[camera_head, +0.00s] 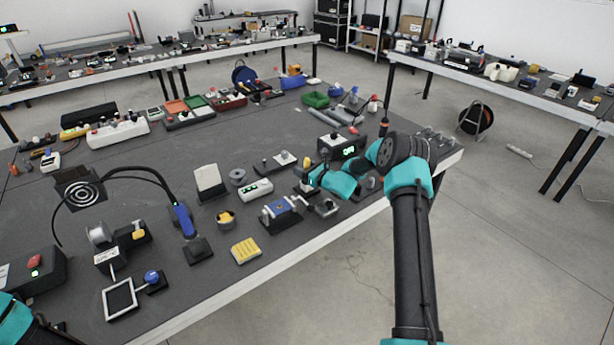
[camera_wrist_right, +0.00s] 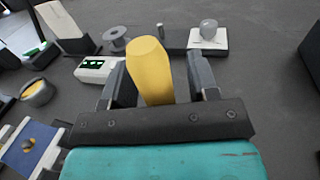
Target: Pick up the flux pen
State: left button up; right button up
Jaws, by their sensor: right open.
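A yellow, blunt-ended item (camera_wrist_right: 152,70), which looks like the flux pen, shows in the right wrist view between the two fingers of my right gripper (camera_wrist_right: 158,82). The fingers are open on either side of it. I cannot tell whether either one touches it, and its lower part is hidden by the gripper body. In the head view, my right gripper (camera_head: 305,183) is low over the near right part of the workbench (camera_head: 170,260), and a small yellow tip (camera_head: 307,163) shows beside it. My left gripper is out of view; only part of my left arm shows at the bottom left corner.
Near my right gripper are a white box with a green display (camera_head: 256,190), a grey spool (camera_head: 238,177), a blue vise (camera_head: 280,208) and a white stand with a rounded clear top (camera_wrist_right: 208,36). A black unit with a lit display (camera_head: 343,147) stands behind it.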

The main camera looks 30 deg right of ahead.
jog(key=shift+c, duration=0.4)
jog(key=c, duration=0.9)
jog(key=shift+r, duration=0.1)
notch_tip(320, 180, up, 10)
jog(key=shift+f, duration=0.1)
dwell(0.4)
jog(key=s+a+r+n+g+y, duration=0.1)
jog(key=s+a+y, duration=0.1)
jog(key=a, duration=0.3)
jog(key=s+a+r+n+g+y, duration=0.1)
jog(key=s+a+n+y, duration=0.1)
jog(key=s+a, duration=0.2)
jog(key=s+a+r+n+g+y, duration=0.1)
jog(key=s+a+y, duration=0.1)
jog(key=a, duration=0.5)
jog(key=shift+s+a+r+n+g, duration=0.25)
jog(key=shift+s+a+n+g, duration=0.1)
jog(key=shift+s+g, duration=0.1)
